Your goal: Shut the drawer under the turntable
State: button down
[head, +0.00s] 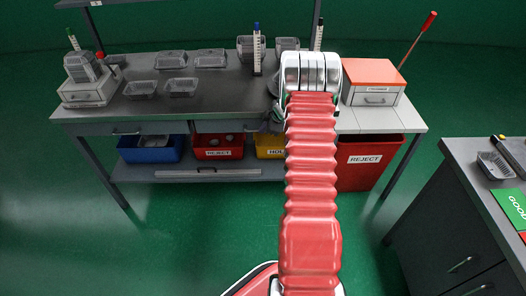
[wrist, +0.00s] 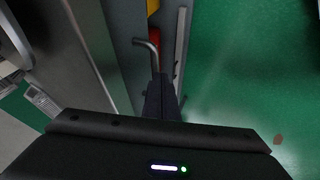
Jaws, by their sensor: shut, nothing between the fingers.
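My gripper (wrist: 161,82) is shut and empty in the wrist view, its dark fingertips beside a bent metal handle (wrist: 148,44). I cannot tell whether they touch. The handle stands out from a grey drawer front (wrist: 122,50); how far this drawer is open is not clear. In the head view my red arm reaches to the bench's front edge and hides most of this drawer. A dark rounded thing (head: 274,84), perhaps the turntable, shows partly behind my arm on the bench top.
A red reject bin (head: 366,163) stands at right, near a dark cabinet (head: 455,215). The green floor in front is clear.

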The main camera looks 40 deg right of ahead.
jog(key=s+a+r, duration=0.3)
jog(key=s+r, duration=0.5)
jog(key=shift+s+r, duration=0.15)
jog(key=shift+r, duration=0.2)
jog(key=shift+d, duration=0.1)
dwell(0.5)
